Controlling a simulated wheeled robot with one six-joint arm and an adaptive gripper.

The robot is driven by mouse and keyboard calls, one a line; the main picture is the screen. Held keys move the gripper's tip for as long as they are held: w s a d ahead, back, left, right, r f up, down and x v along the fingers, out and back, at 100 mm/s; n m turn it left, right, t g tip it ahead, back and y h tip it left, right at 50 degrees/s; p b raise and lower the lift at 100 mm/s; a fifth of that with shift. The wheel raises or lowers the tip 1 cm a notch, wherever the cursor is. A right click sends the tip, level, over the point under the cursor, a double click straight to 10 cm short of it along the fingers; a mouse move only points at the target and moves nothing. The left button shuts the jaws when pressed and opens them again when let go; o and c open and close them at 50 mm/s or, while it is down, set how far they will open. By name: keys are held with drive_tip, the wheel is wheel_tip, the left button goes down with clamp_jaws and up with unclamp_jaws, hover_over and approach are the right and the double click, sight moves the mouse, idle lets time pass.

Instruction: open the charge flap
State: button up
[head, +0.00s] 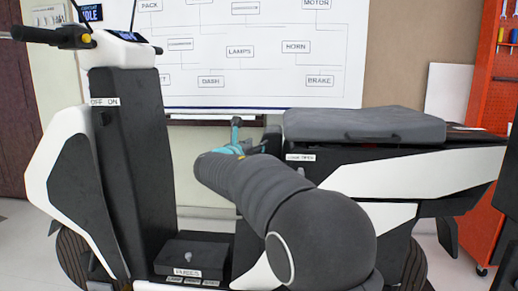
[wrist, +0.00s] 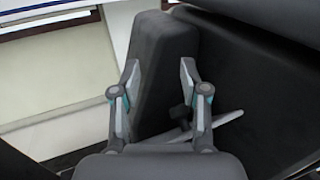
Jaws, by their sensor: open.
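The scooter's dark seat (head: 365,125) and white-and-black body (head: 440,172) fill the right half of the head view. I cannot make out the charge flap for certain in either view; my arm hides part of the body below the seat front. My gripper (head: 237,136) is beside the front end of the seat, its teal parts just showing past my arm. In the wrist view my gripper (wrist: 160,76) is open, its two fingers apart in front of a dark upright block (wrist: 165,55). A small dark knob-like part and a light strip (wrist: 195,131) show between and below the fingers. Nothing is visibly held.
The front column (head: 135,150) with an OFF/ON label and the handlebar (head: 60,38) stand at left. A fuse box (head: 190,255) sits on the footboard. A labelled whiteboard (head: 230,60) is behind, and a red tool rack (head: 492,80) stands at right.

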drive_tip(key=s+a+r, duration=0.5)
drive_tip(key=a+r, duration=0.1)
drive_tip(key=r, duration=0.4)
drive_tip(key=shift+s, duration=0.2)
idle(1.1)
drive_tip(key=shift+s+r, duration=0.1)
idle(0.4)
drive_tip(key=v, duration=1.2)
